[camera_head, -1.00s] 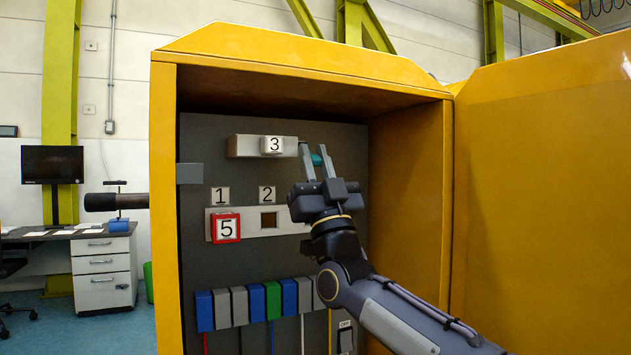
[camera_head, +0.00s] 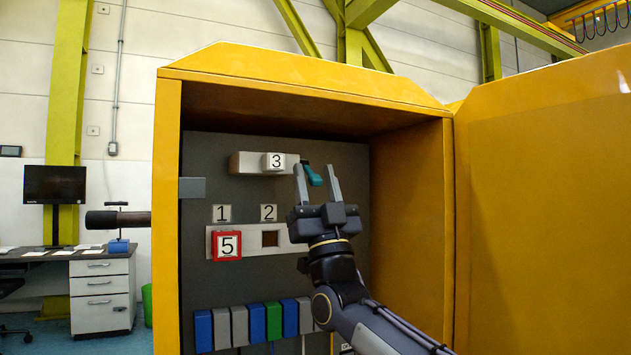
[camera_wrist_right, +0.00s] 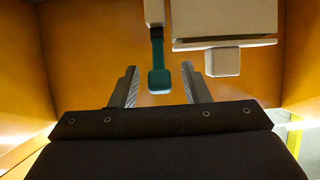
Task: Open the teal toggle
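The teal toggle (camera_head: 314,177) sits at the right end of the upper grey bar, beside the block marked 3, inside the yellow cabinet. My right gripper (camera_head: 315,171) is open, its two fingers pointing up with the toggle between them in the picture. In the right wrist view the toggle (camera_wrist_right: 158,72) hangs from a pale mount, its rounded end between the open fingers (camera_wrist_right: 160,87). A gap shows on both sides, so neither finger appears to touch it. My left gripper is not in view.
The block marked 3 (camera_head: 274,161) is close left of the fingers; a pale block (camera_wrist_right: 222,61) is near the right finger. Below are a lower bar (camera_head: 291,236) with a red-framed 5 (camera_head: 228,246) and a row of coloured blocks (camera_head: 256,322). The cabinet wall (camera_head: 415,225) bounds the right.

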